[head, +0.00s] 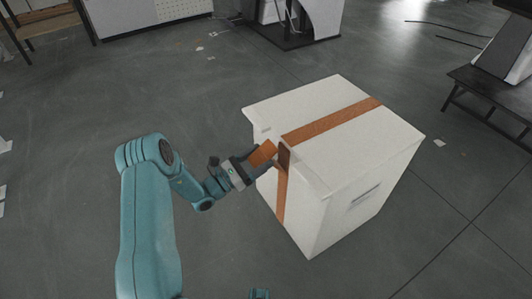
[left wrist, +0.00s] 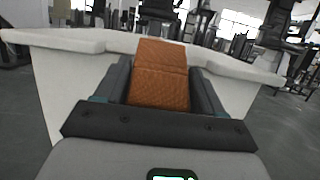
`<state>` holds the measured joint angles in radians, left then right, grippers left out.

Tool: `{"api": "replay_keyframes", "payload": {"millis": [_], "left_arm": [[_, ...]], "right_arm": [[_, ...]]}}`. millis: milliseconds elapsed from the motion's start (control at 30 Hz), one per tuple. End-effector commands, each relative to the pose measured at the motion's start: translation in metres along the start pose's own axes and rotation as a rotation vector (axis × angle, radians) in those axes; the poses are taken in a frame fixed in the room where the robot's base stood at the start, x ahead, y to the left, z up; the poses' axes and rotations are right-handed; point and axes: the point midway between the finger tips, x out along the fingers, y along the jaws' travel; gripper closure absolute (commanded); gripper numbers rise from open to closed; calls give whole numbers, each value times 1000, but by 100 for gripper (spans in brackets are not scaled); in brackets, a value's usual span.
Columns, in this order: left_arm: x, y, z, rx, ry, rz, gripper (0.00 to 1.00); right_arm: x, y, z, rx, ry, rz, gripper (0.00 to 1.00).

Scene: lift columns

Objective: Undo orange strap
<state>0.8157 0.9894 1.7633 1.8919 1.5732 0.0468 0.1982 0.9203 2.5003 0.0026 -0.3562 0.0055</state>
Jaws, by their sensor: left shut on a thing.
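A white box (head: 380,145) with a lid stands on the floor in the head view. An orange strap (head: 330,123) runs across its lid and down its near left side. My left gripper (head: 266,156) is at the upper edge of that side, shut on an orange piece of the strap. In the left wrist view the strap piece (left wrist: 158,85) stands up between the two fingers of the left gripper (left wrist: 160,82), in front of the white box (left wrist: 75,80). A dark spot shows on the strap at the lid's edge.
A dark bench (head: 490,100) stands at the right edge. A white cabinet (head: 150,15) and dark equipment stand at the back. Small paper scraps lie on the grey floor, which is otherwise clear around the box.

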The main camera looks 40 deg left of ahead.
Motion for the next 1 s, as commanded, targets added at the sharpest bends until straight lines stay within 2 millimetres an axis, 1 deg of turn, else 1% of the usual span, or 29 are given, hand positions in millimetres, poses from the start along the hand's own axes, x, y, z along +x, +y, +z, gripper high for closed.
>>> {"api": "replay_keyframes", "payload": {"millis": [33, 100, 400, 633, 1000], "left_arm": [[-8, 1, -1, -1, -4, 3, 86], [-14, 1, -4, -1, -6, 4, 86], [-34, 1, -18, 1, -7, 3, 86], [-41, 1, -23, -1, -7, 2, 86], [-42, 1, -25, -1, -8, 2, 86]], "right_arm": [[1, 0, 0, 1, 0, 0, 57], [2, 1, 0, 1, 1, 0, 57], [6, 3, -2, 5, 4, 1, 57], [8, 4, -2, 6, 6, 1, 57], [8, 5, -2, 7, 7, 1, 57]]}}
